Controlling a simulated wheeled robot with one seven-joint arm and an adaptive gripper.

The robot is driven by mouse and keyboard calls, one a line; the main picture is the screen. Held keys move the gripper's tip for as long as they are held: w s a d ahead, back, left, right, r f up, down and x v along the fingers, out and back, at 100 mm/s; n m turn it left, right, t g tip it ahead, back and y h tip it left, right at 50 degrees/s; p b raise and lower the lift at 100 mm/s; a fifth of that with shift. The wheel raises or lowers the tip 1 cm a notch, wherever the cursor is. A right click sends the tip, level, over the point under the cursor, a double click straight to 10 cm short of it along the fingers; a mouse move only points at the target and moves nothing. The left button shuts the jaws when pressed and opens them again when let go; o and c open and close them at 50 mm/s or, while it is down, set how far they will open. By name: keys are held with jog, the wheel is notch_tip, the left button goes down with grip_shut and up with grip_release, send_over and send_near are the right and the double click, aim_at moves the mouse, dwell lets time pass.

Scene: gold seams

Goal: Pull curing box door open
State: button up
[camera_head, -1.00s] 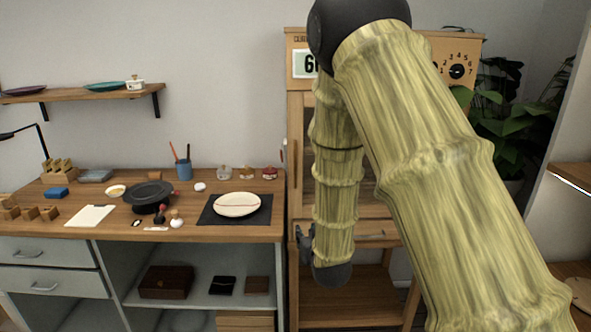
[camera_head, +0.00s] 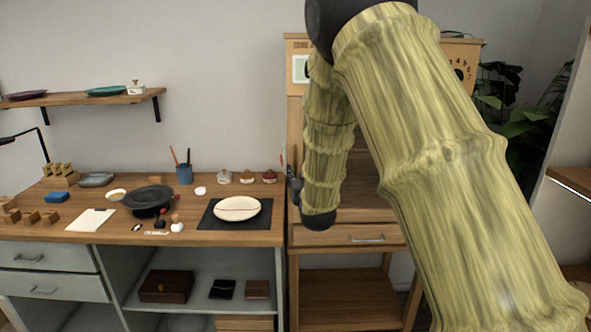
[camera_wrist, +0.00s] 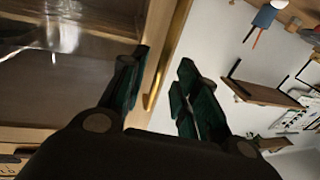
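The curing box (camera_head: 294,125) is a wooden cabinet right of the workbench, largely hidden behind my arm in the head view. Its door (camera_wrist: 75,60) has a glass pane in a light wood frame and looks closed. A gold bar handle (camera_wrist: 166,55) runs along the door's edge in the wrist view. My gripper (camera_wrist: 163,78) is open, with its dark green-black fingers on either side of the handle, apart from each other. I cannot tell whether either finger touches it. In the head view my gripper (camera_head: 294,190) is at the box's left edge, mostly hidden by my wrist.
The workbench (camera_head: 120,230) stands left of the box, bearing a plate (camera_head: 237,208) on a dark mat, a black bowl and small jars. A drawer (camera_head: 345,236) sits below the box door. A plant (camera_head: 520,120) stands at the right.

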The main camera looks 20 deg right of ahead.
aim_at(296, 172)
jog(key=shift+w+d, duration=0.15)
jog(key=shift+w, duration=1.55)
jog(key=shift+c, duration=0.3)
grip_shut()
